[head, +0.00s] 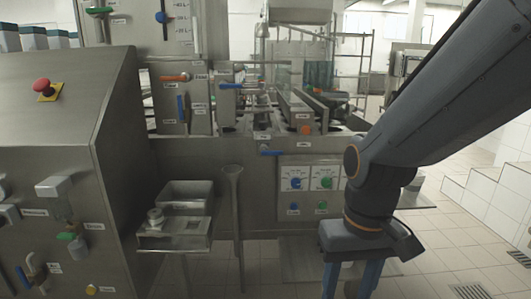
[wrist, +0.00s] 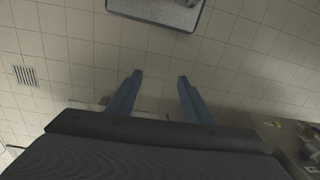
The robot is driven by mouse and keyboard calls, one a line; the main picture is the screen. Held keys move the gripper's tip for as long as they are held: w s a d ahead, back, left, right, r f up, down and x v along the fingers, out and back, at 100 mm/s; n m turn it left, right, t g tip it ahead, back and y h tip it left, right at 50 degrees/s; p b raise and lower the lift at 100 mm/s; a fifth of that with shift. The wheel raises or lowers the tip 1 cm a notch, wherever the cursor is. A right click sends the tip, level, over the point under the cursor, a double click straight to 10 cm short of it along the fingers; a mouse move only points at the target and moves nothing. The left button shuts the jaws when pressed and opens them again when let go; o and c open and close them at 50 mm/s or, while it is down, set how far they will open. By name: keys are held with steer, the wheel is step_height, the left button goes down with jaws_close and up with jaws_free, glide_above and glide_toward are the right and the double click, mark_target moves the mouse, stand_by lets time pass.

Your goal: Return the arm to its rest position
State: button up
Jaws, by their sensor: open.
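My gripper (head: 354,290) hangs from my dark grey arm at the lower right of the head view, in front of the machine's lower panel. Its blue fingers point down and run out of the bottom of that view. My arm comes in from the upper right and covers part of the machine's right side.
The steel cup filler (head: 190,148) stands ahead, with a panel of knobs (head: 309,184). A cabinet with a red emergency button (head: 42,86) is at left. A small steel tray (head: 174,237) juts out low. Tiled floor (head: 455,250) is open at right, before white tiled steps (head: 485,190).

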steer(key=d+r+m+p, duration=0.1)
steer(key=d+r+p, duration=0.3)
steer(key=p, duration=0.6)
steer(key=shift+s+d+r, duration=0.3)
steer(key=shift+d+r, duration=0.1)
steer(key=shift+r, duration=0.45)
